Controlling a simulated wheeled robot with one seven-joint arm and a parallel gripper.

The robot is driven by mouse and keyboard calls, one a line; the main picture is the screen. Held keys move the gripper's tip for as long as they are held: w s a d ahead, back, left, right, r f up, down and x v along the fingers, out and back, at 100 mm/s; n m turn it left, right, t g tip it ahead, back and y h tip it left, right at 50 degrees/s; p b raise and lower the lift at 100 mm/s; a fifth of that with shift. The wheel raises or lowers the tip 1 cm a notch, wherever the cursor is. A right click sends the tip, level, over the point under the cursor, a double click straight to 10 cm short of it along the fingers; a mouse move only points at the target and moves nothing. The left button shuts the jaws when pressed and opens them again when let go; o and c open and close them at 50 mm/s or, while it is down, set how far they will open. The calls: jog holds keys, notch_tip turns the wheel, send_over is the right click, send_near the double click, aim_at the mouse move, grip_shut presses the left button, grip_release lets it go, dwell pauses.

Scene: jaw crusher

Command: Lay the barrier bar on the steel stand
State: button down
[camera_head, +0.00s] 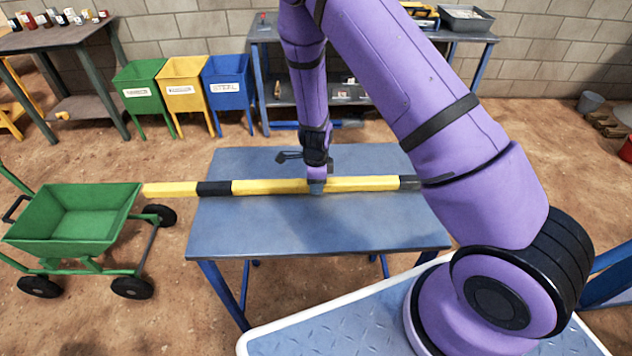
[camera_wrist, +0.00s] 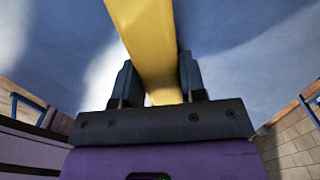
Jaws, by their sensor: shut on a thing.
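The barrier bar (camera_head: 265,187) is long, yellow with black bands, and lies level across the picture over the steel stand (camera_head: 270,230), a blue-grey table. Its left end reaches past the stand's left edge toward the green cart. My gripper (camera_head: 316,184) is shut on the bar near its middle, seen from above. In the wrist view the yellow bar (camera_wrist: 145,45) runs between the two dark fingers of my gripper (camera_wrist: 158,80), with the blue-grey top behind it. I cannot tell whether the bar touches the top. My arm hides the bar's right end.
A green cart (camera_head: 75,215) stands left of the stand, close to the bar's left end. Green (camera_head: 140,92), yellow (camera_head: 186,90) and blue bins (camera_head: 230,88) stand behind, beside a back workbench (camera_head: 455,33). A table with small containers (camera_head: 50,38) is at back left.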

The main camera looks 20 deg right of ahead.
jog(key=shift+s+f, duration=0.1)
dwell(0.3)
jog(key=c, duration=0.6)
grip_release()
notch_tip(320, 180, up, 11)
dwell(2.3)
dwell(0.3)
notch_tip(320, 180, up, 6)
dwell(0.8)
